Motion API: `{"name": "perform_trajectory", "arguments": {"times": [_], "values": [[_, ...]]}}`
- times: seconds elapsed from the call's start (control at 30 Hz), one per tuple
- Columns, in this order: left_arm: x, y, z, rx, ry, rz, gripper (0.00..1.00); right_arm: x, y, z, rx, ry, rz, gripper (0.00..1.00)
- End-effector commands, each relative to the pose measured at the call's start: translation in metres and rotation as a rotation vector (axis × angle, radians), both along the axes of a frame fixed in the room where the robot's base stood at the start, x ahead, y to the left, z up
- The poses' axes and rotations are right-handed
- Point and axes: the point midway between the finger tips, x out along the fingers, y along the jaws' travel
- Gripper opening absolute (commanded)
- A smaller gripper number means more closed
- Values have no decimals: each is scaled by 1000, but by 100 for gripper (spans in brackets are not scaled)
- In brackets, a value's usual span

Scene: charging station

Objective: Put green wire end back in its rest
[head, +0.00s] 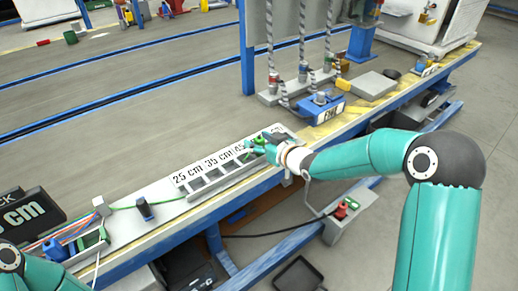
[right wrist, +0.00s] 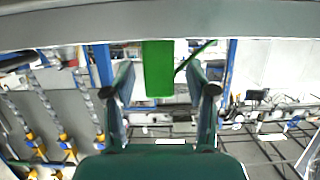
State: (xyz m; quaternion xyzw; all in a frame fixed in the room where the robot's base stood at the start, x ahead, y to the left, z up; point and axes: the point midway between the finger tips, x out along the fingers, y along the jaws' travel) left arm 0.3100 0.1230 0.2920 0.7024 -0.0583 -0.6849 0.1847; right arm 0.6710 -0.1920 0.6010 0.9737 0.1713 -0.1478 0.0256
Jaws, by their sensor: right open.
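My right gripper (head: 256,147) reaches in from the right over the long label rack (head: 186,186) on the bench. It is open. A green wire end (head: 260,140) shows at its fingers in the head view. In the right wrist view, the green block (right wrist: 158,70) hangs between the two spread fingers, with a gap on each side, and a thin green wire leads off to the right. In the head view, green wire (head: 150,204) also runs along the bench to the rack's left end. I cannot tell which holder is its rest. My left gripper is out of view.
A small grey block (head: 101,206) and a dark post (head: 145,209) stand left of the rack. A tray with coloured wires (head: 88,240) is at lower left. A blue device (head: 320,108) and hanging cables stand beyond the rack.

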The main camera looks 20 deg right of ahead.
Motion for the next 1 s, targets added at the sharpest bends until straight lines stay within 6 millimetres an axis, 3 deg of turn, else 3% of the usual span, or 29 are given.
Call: {"name": "perform_trajectory", "arguments": {"times": [0.03, 0.37, 0.77, 1.0], "values": [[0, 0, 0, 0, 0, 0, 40, 0, 0, 0, 0, 0, 0, 56], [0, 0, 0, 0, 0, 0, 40, 0, -1, 0, 0, 0, -1, 1], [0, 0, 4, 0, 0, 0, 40, 0, -1, 8, -1, -3, 0, 0], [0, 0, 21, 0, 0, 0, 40, 0, -1, 52, -1, -8, -1, 0]]}}
